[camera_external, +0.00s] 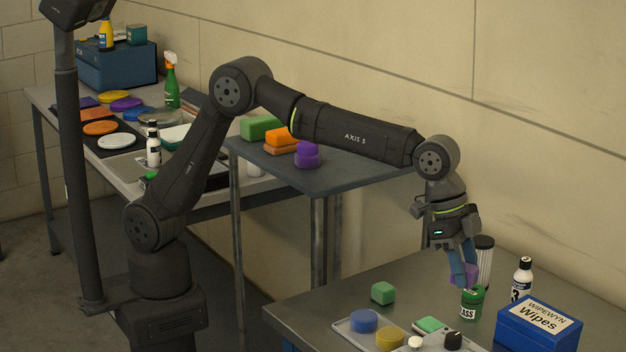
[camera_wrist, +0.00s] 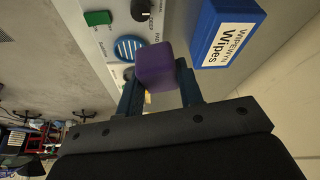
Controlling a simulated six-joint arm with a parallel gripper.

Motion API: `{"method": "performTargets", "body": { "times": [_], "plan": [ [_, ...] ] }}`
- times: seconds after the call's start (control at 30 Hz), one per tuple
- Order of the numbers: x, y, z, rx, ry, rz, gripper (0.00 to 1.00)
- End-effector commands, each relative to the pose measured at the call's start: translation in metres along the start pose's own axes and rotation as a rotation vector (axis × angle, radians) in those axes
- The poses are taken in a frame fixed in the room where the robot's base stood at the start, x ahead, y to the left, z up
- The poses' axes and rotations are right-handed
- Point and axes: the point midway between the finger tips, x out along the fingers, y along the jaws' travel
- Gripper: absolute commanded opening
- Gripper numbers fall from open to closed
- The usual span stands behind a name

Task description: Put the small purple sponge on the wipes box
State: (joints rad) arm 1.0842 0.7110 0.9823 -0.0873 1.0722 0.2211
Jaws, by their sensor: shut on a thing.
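The small purple sponge (camera_external: 463,274) is a block held between the fingertips of my gripper (camera_external: 462,268), which points down over the right-hand table. In the wrist view my gripper (camera_wrist: 158,88) is shut on the sponge (camera_wrist: 154,64) from two sides. The wipes box (camera_external: 540,329) is blue with a white label and stands at the table's right front. It also shows in the wrist view (camera_wrist: 210,22), to the right of the sponge and apart from it. The box's labelled face looks bare in both views.
A green-labelled can (camera_external: 471,304) shows just below the held sponge. A dark-lidded container (camera_external: 485,265) and a white bottle (camera_external: 521,279) stand behind. A grey panel (camera_external: 350,326) with round pads lies left of the box. A green block (camera_external: 383,293) sits on the table.

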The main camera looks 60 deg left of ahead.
Motion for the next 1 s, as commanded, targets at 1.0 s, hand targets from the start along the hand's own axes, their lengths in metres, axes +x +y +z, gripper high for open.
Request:
{"method": "performTargets", "body": {
  "times": [1.0],
  "plan": [
    [0.074, -0.118, -0.038, -0.092, 0.009, -0.042, 0.12]
  ]
}}
